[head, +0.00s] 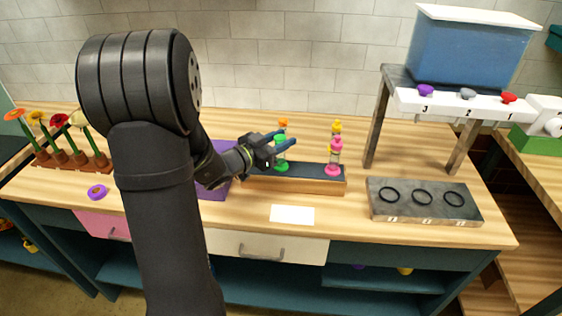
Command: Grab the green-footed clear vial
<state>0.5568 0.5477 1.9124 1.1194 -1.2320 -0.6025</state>
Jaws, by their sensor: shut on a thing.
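The green-footed clear vial (281,155) stands upright on the dark top of a low wooden stand (300,185) in the head view. Its green foot appears to rest on the stand. My gripper (283,138) reaches in from the left with its blue-tipped fingers level at the vial's upper part, and is shut on it. The fingers hide part of the vial. An orange top (283,122) shows just above the fingers; whether it belongs to this vial or to one behind, I cannot tell.
A pink-footed vial (334,158) stands at the stand's right end, with a yellow piece (337,126) above or behind it. A white card (292,214) lies in front. A grey block with black rings (424,211) is at right. Flowers in a rack (70,160) stand far left.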

